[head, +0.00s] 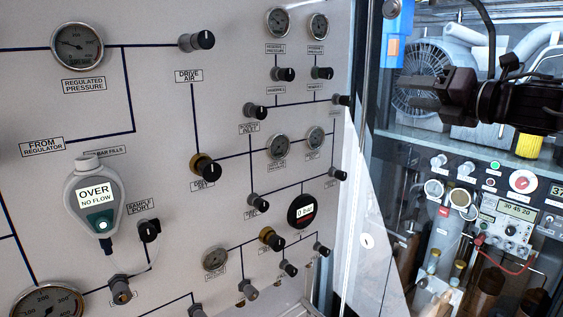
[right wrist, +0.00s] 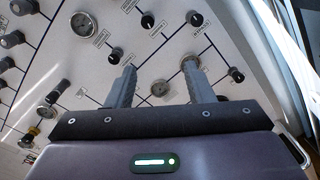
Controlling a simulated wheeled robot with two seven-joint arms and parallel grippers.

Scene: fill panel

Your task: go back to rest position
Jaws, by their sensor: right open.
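My right gripper (head: 424,92) shows at the upper right of the head view, its arm coming in from the right edge. It is off to the right of the fill panel (head: 225,110), in front of the glass-fronted area. In the right wrist view its two grey fingers (right wrist: 163,88) stand apart with nothing between them, and the panel's knobs and gauges lie beyond. The handheld meter (head: 96,200) on the panel reads "OVER NO FLOW". My left gripper is in neither view.
The panel carries several knobs, such as the drive air knob (head: 203,40), and gauges such as the regulated pressure gauge (head: 76,46). A digital gauge (head: 303,211) reads "0 bar". Behind the glass at right are machinery (head: 420,90) and instruments (head: 510,225).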

